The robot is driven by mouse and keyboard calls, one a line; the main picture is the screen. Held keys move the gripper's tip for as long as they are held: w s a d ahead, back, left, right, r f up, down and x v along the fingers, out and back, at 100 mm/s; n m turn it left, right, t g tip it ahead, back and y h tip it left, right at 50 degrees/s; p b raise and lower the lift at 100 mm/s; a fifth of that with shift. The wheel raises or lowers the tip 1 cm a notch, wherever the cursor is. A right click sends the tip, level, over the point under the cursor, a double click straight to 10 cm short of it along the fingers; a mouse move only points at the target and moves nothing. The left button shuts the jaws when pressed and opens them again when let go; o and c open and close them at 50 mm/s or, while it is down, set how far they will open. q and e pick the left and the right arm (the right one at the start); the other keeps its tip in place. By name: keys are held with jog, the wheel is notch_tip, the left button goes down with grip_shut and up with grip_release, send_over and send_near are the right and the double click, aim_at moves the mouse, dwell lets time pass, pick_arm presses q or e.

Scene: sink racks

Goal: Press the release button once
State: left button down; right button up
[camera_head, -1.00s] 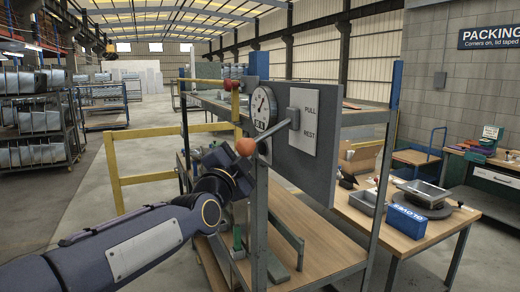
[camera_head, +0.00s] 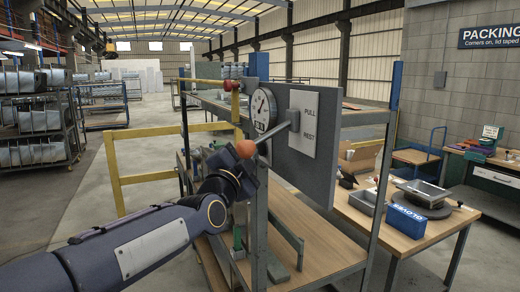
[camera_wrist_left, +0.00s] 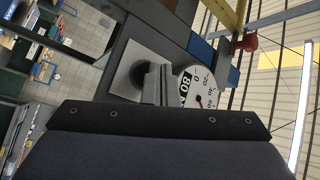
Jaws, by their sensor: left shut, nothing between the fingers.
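A red button-like knob (camera_head: 228,86) sits beside the dial, near the top of the yellow post, and shows in the left wrist view (camera_wrist_left: 249,42). A lever with an orange ball (camera_head: 246,148) sticks out from a white plate (camera_head: 303,122) marked PULL and REST. A round dial (camera_head: 263,108) is mounted behind the lever; it also shows in the left wrist view (camera_wrist_left: 199,92). My left gripper (camera_head: 246,155) is shut and empty, close to the orange ball and below the red knob. Whether it touches the ball I cannot tell. My right gripper is out of view.
A grey panel (camera_head: 313,173) carries the plate and stands over a wooden bench shelf (camera_head: 318,242). A yellow rail (camera_head: 150,178) stands left of it. A side table with a blue box (camera_head: 408,221) is at the right. Open floor lies to the left.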

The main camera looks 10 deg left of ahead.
pick_arm(q)
jog(key=shift+w+d+p, duration=0.25)
jog(key=shift+d+p, duration=0.05)
jog(key=shift+d, duration=0.1)
dwell(0.6)
jog(key=shift+s+a, duration=0.1)
jog(key=shift+a, duration=0.05)
jog(key=shift+s+a+b, duration=0.35)
jog(key=shift+s+a, duration=0.05)
jog(key=shift+a, duration=0.1)
dwell(0.3)
jog(key=s+a, duration=0.1)
jog(key=s+a+b, duration=0.1)
jog(key=a, duration=0.1)
jog(key=a+b, duration=0.1)
jog(key=shift+s+a, duration=0.15)
jog(key=shift+s, duration=0.25)
dwell(0.4)
